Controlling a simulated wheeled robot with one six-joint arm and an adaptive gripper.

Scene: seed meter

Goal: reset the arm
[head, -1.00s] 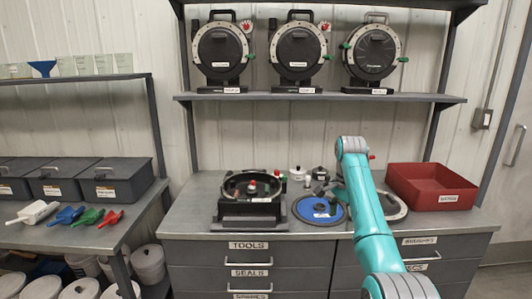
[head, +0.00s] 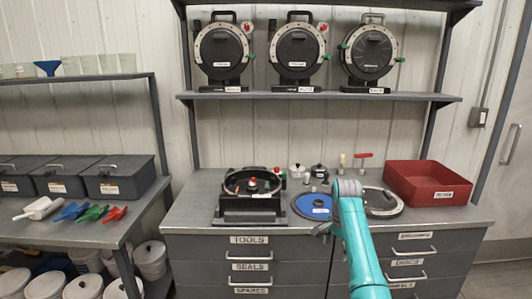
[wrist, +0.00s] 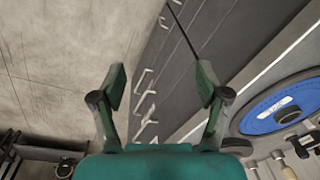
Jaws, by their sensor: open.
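My teal arm (head: 355,245) rises from the bottom of the head view, its wrist bent over the front edge of the bench. My gripper (head: 324,229) hangs at the bench's front edge, left of the wrist. In the wrist view my gripper (wrist: 160,80) has its two fingers wide apart with nothing between them. Beyond the fingers are the drawer fronts (wrist: 205,35) and the floor (wrist: 60,60). The blue disc (wrist: 275,112) lies to the right of the fingers, apart from them.
The open seed meter (head: 252,195) stands on the bench left of the blue disc (head: 312,206). A metal-rimmed cover (head: 397,207) and red bin (head: 428,182) are to the right. Small pots (head: 318,171) stand behind. Several meters (head: 295,53) sit on the shelf (head: 415,97) above.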

